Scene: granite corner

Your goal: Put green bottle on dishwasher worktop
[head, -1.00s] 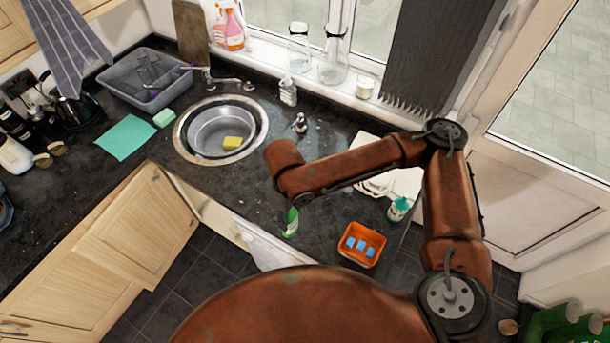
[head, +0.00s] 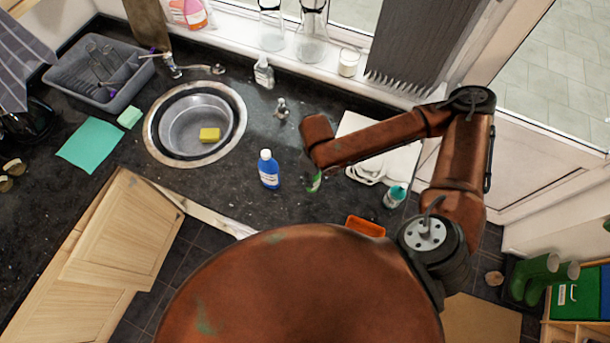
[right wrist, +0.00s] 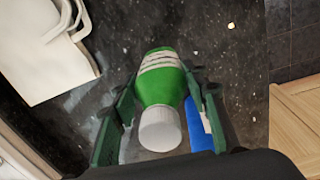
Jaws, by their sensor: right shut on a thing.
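The green bottle (right wrist: 163,78), with a white cap and a pale label, is between the fingers of my right gripper (right wrist: 160,92) in the right wrist view. The gripper is shut on it. In the head view only a small green part of the bottle (head: 314,183) shows below my right arm's end, over the dark speckled worktop (head: 225,192). The arm hides the rest. I cannot tell whether its base touches the worktop. My left gripper is not in view.
A blue bottle (head: 268,169) stands just left of the green one. A teal-capped bottle (head: 394,197) and a white rack-like item (head: 385,150) are to the right. The sink (head: 196,124) holds a yellow sponge (head: 209,134). An orange basket (head: 365,226) is mostly hidden.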

